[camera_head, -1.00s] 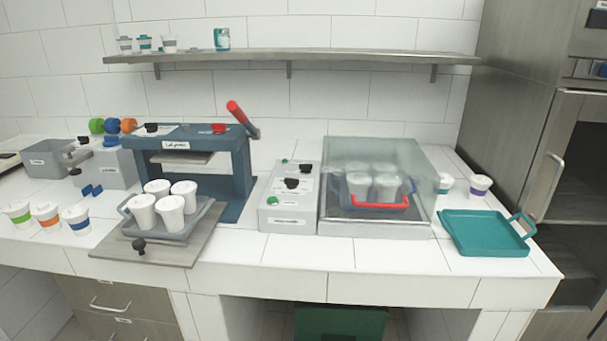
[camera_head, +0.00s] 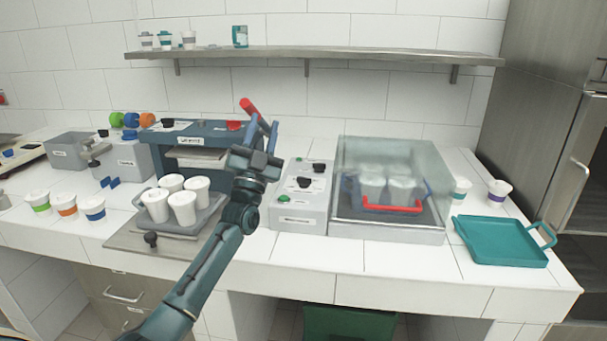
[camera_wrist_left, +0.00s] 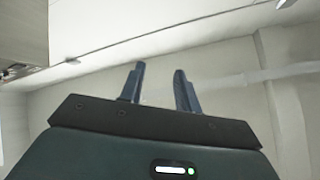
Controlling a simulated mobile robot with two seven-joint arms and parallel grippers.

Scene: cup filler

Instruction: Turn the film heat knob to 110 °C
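A blue press (camera_head: 205,140) stands at the left back of the counter, with a black knob (camera_head: 176,124) and a red knob (camera_head: 235,126) on top and a red-ended lever (camera_head: 248,106) raised at its right. A grey control box (camera_head: 300,195) to its right carries black knobs (camera_head: 304,183) and a green button (camera_head: 284,198). The labels and scales are too small to read, so I cannot tell which knob is film heat. My left gripper (camera_head: 264,124) is raised before the press's right side, fingers up, open and empty; its fingers (camera_wrist_left: 159,72) also show apart in the wrist view. My right gripper is not in view.
White cups (camera_head: 183,209) stand on a tray before the press. A clear-lidded chamber (camera_head: 392,160) with cups inside stands right of the control box. A teal tray (camera_head: 500,252) lies at the right. A shelf (camera_head: 320,54) runs above.

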